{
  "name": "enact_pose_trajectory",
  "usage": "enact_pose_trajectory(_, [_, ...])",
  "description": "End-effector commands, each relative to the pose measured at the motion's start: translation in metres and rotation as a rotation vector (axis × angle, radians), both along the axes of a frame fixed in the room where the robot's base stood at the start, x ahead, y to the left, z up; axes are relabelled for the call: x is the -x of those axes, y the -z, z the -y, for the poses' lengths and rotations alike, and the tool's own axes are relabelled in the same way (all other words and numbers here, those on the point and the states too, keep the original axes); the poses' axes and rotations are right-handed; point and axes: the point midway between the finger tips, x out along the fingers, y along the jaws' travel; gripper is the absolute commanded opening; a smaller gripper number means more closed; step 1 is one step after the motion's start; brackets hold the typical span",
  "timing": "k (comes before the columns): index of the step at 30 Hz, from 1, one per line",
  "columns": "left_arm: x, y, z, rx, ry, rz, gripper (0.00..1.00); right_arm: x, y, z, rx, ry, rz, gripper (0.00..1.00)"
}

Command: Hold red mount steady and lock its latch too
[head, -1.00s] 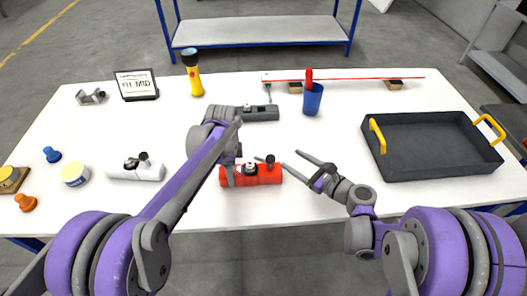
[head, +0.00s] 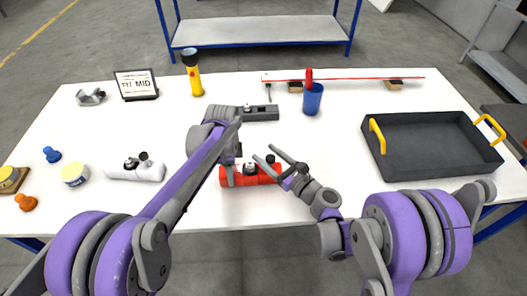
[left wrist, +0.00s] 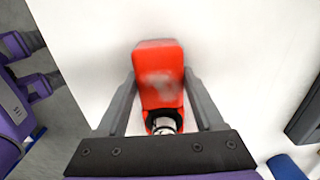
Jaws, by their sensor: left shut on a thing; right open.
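The red mount (head: 240,182) lies on the white table near its front edge, with dark and silver latch parts on top. My left gripper (head: 229,170) is shut on the mount's left part. In the left wrist view the red mount (left wrist: 158,85) sits between the two grey fingers of the left gripper (left wrist: 160,92), its silver knob nearest the palm. My right gripper (head: 266,158) is open, its fingers over the right end of the mount by the latch. I cannot tell whether its fingers touch the latch, or how the latch is set.
A white mount (head: 137,169) stands to the left and a grey mount (head: 262,113) behind. A blue cup (head: 313,99) with a red-handled tool stands at the back, and a black tray (head: 430,146) with yellow handles at right. The table right of the mount is fairly clear.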

Motion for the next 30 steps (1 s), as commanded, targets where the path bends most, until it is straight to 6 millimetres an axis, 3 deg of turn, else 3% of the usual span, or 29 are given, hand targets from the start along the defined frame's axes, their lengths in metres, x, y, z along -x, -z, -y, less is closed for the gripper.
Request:
enact_pose_trajectory(6, [0.0, 0.0, 0.0, 0.0, 0.0, 0.0, 0.03, -0.015, 0.0, -0.011, 0.001, 0.0, 0.001, 0.66])
enact_pose_trajectory(15, [0.0, 0.0, 0.0, 0.0, 0.0, 0.0, 0.03, -0.016, 0.0, -0.012, 0.001, 0.0, 0.001, 0.66])
enact_pose_trajectory(26, [0.0, 0.0, 0.0, 0.0, 0.0, 0.0, 0.03, -0.016, 0.0, -0.012, 0.001, 0.0, 0.001, 0.01])
enact_pose_trajectory(30, [0.0, 0.0, 0.0, 0.0, 0.0, 0.0, 0.03, -0.016, 0.0, -0.012, 0.001, 0.0, 0.001, 0.0])
